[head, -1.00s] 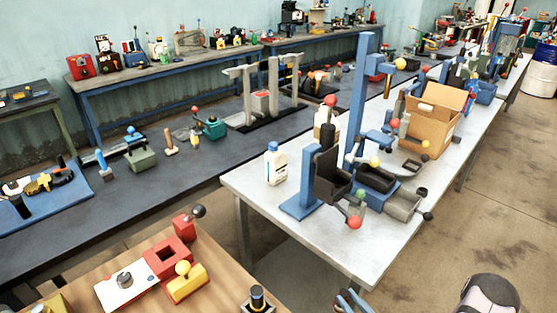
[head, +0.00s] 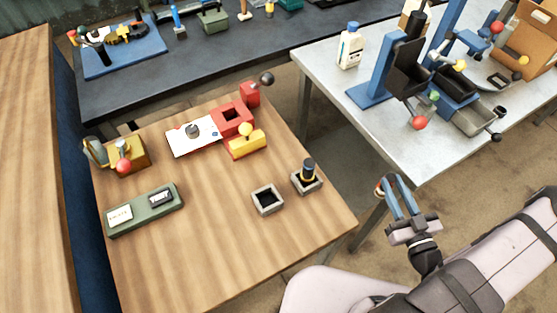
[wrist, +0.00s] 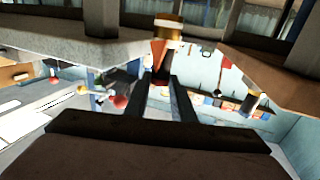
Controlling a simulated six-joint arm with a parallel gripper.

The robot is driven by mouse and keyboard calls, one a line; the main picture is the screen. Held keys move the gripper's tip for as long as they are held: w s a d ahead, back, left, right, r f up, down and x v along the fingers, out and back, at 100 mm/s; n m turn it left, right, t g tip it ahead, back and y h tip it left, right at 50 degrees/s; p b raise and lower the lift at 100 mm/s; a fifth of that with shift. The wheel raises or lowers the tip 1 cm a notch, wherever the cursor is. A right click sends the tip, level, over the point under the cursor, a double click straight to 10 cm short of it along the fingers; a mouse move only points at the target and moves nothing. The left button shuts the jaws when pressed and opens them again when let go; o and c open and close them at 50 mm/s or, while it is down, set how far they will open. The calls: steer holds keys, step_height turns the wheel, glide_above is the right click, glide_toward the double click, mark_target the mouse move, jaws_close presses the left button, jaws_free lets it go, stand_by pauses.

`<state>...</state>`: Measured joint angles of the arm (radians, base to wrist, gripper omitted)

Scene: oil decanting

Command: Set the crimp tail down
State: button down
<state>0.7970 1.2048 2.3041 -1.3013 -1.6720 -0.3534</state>
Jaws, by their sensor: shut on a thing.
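My gripper (head: 388,183) is at the right of the wooden bench, in the air past its edge and near the corner of the grey metal table. Its two blue fingers are shut on a small orange-brown piece (head: 379,188), which looks to be the crimp tail. In the wrist view, the piece (wrist: 164,45) shows copper-brown with a pale band, between the dark fingertips (wrist: 161,80). It is small in the head view, so its exact shape is unclear. It touches nothing but the fingers, as far as I can see.
On the wooden bench (head: 225,265) stand an empty grey square socket (head: 267,199), a socket with a black post (head: 307,175), a green labelled tray (head: 145,210), a red block (head: 232,119) and a yellow block (head: 247,145). The bench's front middle is clear.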

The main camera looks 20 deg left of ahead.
steer(key=w+a+r+y+p, duration=0.1)
steer(key=w+a+r+p, duration=0.4)
steer(key=w+a+r, duration=0.8)
steer(key=a+r+p, duration=0.1)
steer(key=a+r, duration=0.6)
steer(key=a, duration=0.3)
steer(key=a+r+p, duration=0.1)
steer(key=a+r, duration=0.5)
steer(key=a, duration=0.4)
steer(key=s+a+f+n+b, duration=0.1)
steer(key=s+a+f+b, duration=0.25)
steer(key=s+a, duration=0.6)
steer(key=s+a+f+b, duration=0.2)
steer(key=s+a+f, duration=0.3)
steer(key=s, duration=0.8)
step_height(320, 180, down, 9)
steer(key=p, duration=0.1)
steer(key=shift+w+a+g+y, duration=0.15)
steer(key=shift+a+g+y, duration=0.15)
steer(key=shift+a+g, duration=0.1)
